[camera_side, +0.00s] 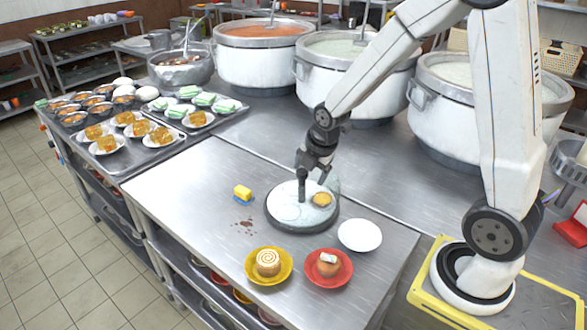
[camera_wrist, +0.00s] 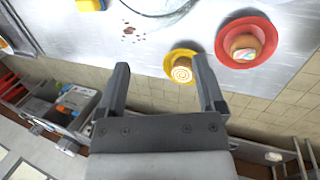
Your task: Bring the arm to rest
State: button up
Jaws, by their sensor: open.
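My gripper (camera_side: 318,184) hangs over the round board (camera_side: 286,216) in the side view, in front of the stockpots. In the wrist view my gripper (camera_wrist: 161,62) has its two dark fingers wide apart with nothing between them. A small golden round cake (camera_side: 321,199) shows on the board beside the fingers. I cannot tell the exact height of the fingertips above the board.
A yellow plate (camera_side: 284,277) holds a swirl-topped bun (camera_side: 267,262). A red plate (camera_side: 346,271) holds a brown bun (camera_side: 328,264). An empty white plate (camera_side: 360,235), a yellow sponge (camera_side: 242,192) and brown crumbs (camera_side: 245,223) are nearby. Large stockpots (camera_side: 350,81) line the back.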

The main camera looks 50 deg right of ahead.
jog(key=s+a+m+g+y, duration=0.1)
jog(key=s+a+m, duration=0.6)
jog(key=m, duration=1.1)
jog(key=s, duration=0.3)
jog(key=shift+s+a+m, duration=0.2)
jog(key=shift+a+m, duration=0.1)
jog(key=shift+m, duration=0.1)
